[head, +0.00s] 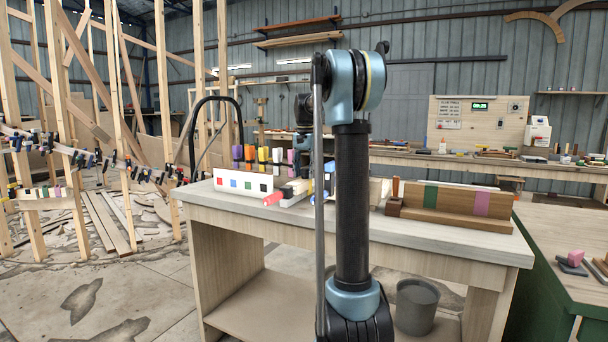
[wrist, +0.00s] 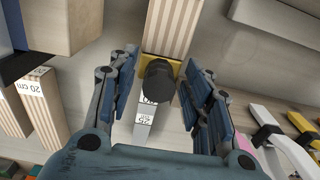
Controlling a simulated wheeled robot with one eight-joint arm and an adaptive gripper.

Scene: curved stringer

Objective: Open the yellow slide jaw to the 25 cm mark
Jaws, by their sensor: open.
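In the wrist view, the yellow slide jaw (wrist: 177,68) shows as a yellow strip at the end of a striped wooden block (wrist: 172,25). A dark round knob (wrist: 160,84) stands in front of it and hides part of it. A pale bar (wrist: 143,131) runs from under the knob towards my palm, with partly hidden printed marks whose reading I cannot make out surely. My gripper (wrist: 160,78) is open, with one blue finger on each side of the knob. I see a gap on both sides and cannot tell any contact. In the head view my arm hides this spot.
Striped blocks, one labelled 20 cm (wrist: 41,108), stand left of my gripper. Coloured clamps (wrist: 264,128) lie at the right. In the head view, the workbench (head: 440,235) holds a white panel with coloured squares (head: 243,184) and a wooden block with green and pink bands (head: 455,200).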

